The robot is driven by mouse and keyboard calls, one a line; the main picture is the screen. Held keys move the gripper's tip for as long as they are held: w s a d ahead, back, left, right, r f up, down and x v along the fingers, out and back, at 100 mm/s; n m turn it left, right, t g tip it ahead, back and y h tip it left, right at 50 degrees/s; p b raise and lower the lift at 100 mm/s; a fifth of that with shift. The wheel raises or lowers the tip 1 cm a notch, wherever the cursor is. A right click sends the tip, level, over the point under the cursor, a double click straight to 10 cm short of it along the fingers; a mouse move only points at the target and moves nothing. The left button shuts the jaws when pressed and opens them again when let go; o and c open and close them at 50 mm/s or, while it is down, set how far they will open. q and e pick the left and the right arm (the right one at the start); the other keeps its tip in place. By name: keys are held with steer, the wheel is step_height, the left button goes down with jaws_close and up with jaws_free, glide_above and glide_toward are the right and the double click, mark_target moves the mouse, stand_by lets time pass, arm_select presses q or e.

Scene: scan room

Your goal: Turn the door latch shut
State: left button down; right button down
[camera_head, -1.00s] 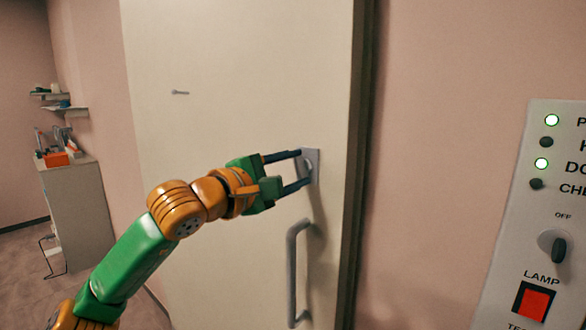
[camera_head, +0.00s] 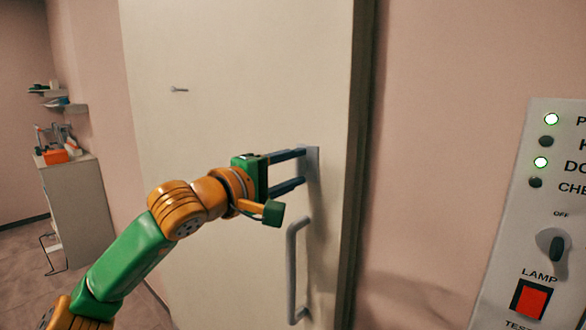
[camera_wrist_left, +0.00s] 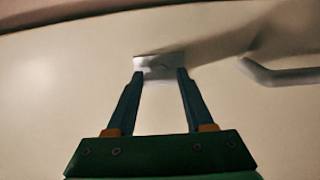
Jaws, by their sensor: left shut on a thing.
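The door (camera_head: 225,130) is a cream panel with a grey latch plate (camera_head: 313,165) near its right edge. My left gripper (camera_head: 303,167) is at this plate, its two dark fingers on either side of the latch and shut on it. The latch's turning part is mostly hidden between the fingertips, so I cannot tell its angle. In the left wrist view the fingertips (camera_wrist_left: 160,73) reach the pale latch plate (camera_wrist_left: 160,62). My right gripper is not in view.
A grey pull handle (camera_head: 292,270) stands out from the door just below the latch. A control panel (camera_head: 510,215) with lit green lamps, a knob and a red switch is on the right wall. A cabinet (camera_head: 80,215) stands far left.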

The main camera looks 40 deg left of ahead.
arm_select(q)
steer(key=shift+c, duration=1.4)
jaws_free()
steer(key=s+b, duration=0.3)
steer(key=s, duration=0.4)
steer(key=shift+a+b, duration=0.25)
steer(key=shift+b, duration=0.15)
